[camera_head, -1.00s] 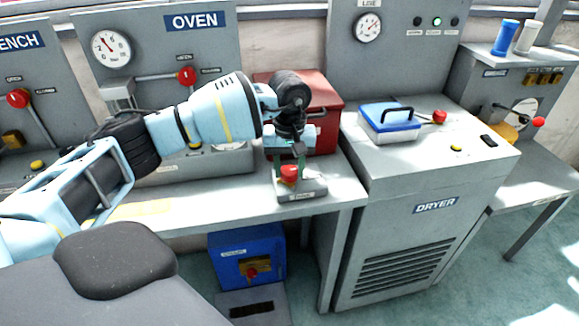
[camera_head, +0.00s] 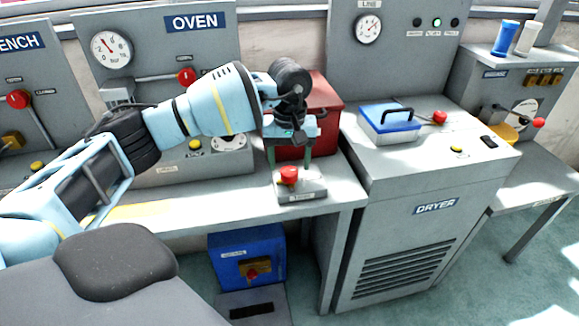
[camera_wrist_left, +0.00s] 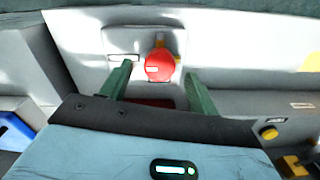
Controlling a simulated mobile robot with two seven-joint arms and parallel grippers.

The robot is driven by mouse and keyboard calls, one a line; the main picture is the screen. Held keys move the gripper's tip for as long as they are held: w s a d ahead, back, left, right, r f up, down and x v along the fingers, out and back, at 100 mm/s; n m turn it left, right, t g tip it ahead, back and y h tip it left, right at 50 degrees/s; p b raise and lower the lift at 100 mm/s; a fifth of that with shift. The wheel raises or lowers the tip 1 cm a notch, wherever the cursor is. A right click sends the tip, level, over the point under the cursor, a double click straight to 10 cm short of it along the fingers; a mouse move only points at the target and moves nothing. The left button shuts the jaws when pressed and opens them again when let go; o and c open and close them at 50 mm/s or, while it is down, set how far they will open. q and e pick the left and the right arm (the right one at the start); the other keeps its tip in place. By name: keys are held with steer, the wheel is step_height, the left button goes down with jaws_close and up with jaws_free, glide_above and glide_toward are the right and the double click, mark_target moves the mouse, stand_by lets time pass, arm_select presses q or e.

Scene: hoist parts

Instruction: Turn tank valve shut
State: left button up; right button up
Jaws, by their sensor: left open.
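A red knob (camera_head: 289,174) sits on a small grey block (camera_head: 302,190) at the front edge of the bench. The block's label is too small to read, so I cannot tell if this is the tank valve. My left gripper (camera_head: 290,162) is open and empty just above the knob, pointing down. In the left wrist view the red knob (camera_wrist_left: 159,65) lies between the two green fingertips, with gaps on both sides. Yellow parts show beside the knob there. My right gripper is not in view.
A red box (camera_head: 322,105) stands close behind the gripper. A blue box with a red knob (camera_head: 252,273) is below the bench. The oven panel (camera_head: 160,60) rises behind my arm. The bench's right front is mostly clear.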

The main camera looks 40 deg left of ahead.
mark_target(289, 171)
arm_select(q)
step_height(289, 171, up, 5)
steer(key=shift+r, duration=0.1)
stand_by(0.6)
